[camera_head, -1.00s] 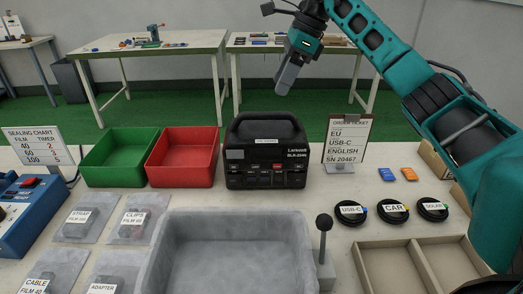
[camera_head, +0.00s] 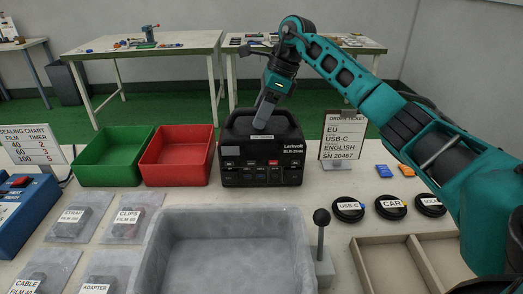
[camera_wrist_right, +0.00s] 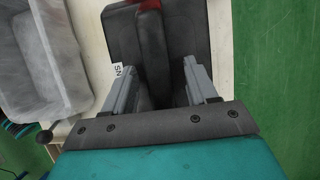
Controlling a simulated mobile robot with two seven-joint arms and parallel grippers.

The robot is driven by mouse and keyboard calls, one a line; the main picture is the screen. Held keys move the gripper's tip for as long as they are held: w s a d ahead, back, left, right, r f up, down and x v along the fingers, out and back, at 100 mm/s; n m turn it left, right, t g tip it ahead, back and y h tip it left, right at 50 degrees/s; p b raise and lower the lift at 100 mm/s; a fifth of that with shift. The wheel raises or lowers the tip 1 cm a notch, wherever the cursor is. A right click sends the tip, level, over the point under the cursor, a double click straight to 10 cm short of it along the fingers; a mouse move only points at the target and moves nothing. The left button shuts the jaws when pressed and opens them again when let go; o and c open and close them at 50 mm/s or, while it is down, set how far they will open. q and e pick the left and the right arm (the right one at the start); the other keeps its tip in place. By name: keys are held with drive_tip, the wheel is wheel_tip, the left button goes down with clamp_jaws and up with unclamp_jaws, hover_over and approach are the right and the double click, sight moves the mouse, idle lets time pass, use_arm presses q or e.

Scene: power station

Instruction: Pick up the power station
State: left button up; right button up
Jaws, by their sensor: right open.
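The power station (camera_head: 262,160) is a black box with a top handle, a front panel and the label "Larkvolt". It stands upright on the table. My right gripper (camera_head: 262,122) reaches down from above to its handle and hides part of it. In the right wrist view the open fingers (camera_wrist_right: 162,85) lie on either side of the dark handle bar (camera_wrist_right: 153,50), with the power station's top (camera_wrist_right: 185,30) below. I cannot tell whether either finger touches it. My left gripper is not in view.
A red bin (camera_head: 177,178) and a green bin (camera_head: 112,180) stand left of the power station. An order ticket stand (camera_head: 343,138) is close on its right. A grey tray (camera_head: 157,240) lies in front, with a black-knobbed lever (camera_head: 321,218) beside it. Cable coils (camera_head: 391,208) lie at right.

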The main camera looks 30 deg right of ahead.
drive_tip(key=shift+f, duration=0.25)
idle(0.4)
drive_tip(key=shift+c, duration=0.2)
clamp_jaws()
idle(0.3)
idle(0.8)
drive_tip(key=shift+w+r, duration=0.1)
drive_tip(key=shift+r, duration=0.3)
drive_tip(key=shift+f, duration=0.1)
